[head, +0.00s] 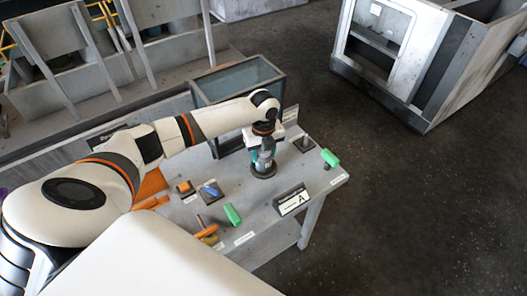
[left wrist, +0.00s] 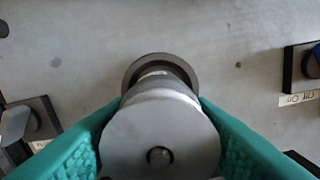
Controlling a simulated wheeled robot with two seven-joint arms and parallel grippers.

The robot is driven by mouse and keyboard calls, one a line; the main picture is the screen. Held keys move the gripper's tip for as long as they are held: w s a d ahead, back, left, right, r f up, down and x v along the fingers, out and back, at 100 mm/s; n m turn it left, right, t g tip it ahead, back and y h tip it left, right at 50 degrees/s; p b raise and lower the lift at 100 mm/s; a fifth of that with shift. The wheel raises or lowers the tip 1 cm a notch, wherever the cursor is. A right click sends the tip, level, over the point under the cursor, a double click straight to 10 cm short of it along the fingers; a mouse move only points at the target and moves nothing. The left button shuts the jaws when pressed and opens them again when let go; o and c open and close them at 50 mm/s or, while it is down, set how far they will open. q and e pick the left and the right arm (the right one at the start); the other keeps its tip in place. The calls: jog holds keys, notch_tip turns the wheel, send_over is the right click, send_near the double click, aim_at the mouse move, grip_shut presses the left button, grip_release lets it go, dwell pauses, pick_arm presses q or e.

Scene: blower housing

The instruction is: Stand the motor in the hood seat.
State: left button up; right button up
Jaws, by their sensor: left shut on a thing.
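The motor (head: 265,157) is a grey cylinder, upright on the workbench side nearest my left arm's end. My left gripper (head: 264,141), with teal fingers, is shut around it from above. In the left wrist view the motor's round grey end (left wrist: 160,140) lies between the teal fingers (left wrist: 160,108). A dark round seat ring (head: 263,172) is directly below the motor, and its rim also shows in the left wrist view (left wrist: 134,72). The motor's lower end appears at the ring; I cannot tell how deep it sits. My right gripper is not in view.
A glass-sided box (head: 238,80) stands behind.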

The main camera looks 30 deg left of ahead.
pick_arm(q)
jog(key=o, duration=1.2)
jog(key=shift+f, duration=0.1)
notch_tip(320, 180, up, 12)
jog(key=shift+r+b, duration=0.2)
jog(key=shift+b, duration=0.45)
jog(key=shift+f, duration=0.1)
